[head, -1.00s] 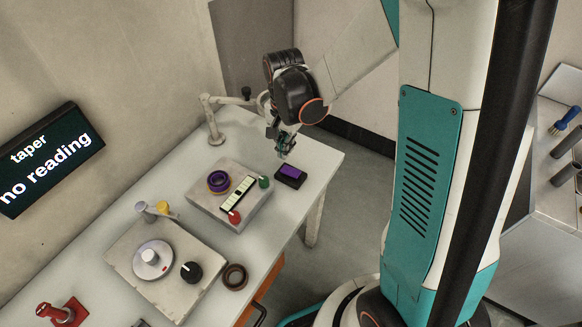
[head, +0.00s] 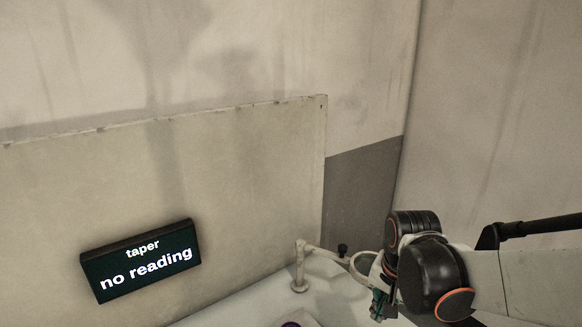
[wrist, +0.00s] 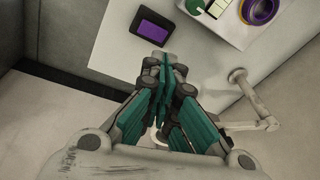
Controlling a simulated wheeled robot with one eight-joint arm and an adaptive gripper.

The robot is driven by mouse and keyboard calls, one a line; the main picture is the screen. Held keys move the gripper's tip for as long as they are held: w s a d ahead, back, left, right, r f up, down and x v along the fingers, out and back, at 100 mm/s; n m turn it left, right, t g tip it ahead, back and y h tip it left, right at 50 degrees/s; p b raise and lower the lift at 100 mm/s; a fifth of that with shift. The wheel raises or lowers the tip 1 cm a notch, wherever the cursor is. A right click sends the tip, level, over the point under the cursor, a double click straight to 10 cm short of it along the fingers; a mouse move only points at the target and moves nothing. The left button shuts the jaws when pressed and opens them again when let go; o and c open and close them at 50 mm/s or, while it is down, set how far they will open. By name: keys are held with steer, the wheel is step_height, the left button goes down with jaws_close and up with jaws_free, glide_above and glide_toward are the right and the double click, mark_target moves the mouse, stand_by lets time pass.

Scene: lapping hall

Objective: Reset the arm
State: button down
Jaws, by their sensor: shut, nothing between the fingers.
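My gripper (wrist: 162,72) has teal fingers, closed together and empty in the wrist view. It hangs over the edge region of the pale table, close to a black box with a purple top (wrist: 153,26) and apart from it. In the head view my gripper (head: 378,308) is low at the right, partly cut off by the bottom edge, beside the jointed white stand (head: 301,265) on the table (head: 235,312). The arm reaches in from the right.
A dark display (head: 141,262) reading "taper no reading" is on the beige panel at the left. In the wrist view a grey block (wrist: 226,30) carries a purple ring (wrist: 262,8) and a green knob (wrist: 196,5). The stand's arm (wrist: 255,98) is right of my gripper.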

steer(key=s+r+n+t, duration=0.5)
steer(key=s+r+n, duration=0.2)
steer(key=s, duration=0.4)
steer(key=shift+s+r, duration=0.15)
steer(key=shift+r, duration=0.7)
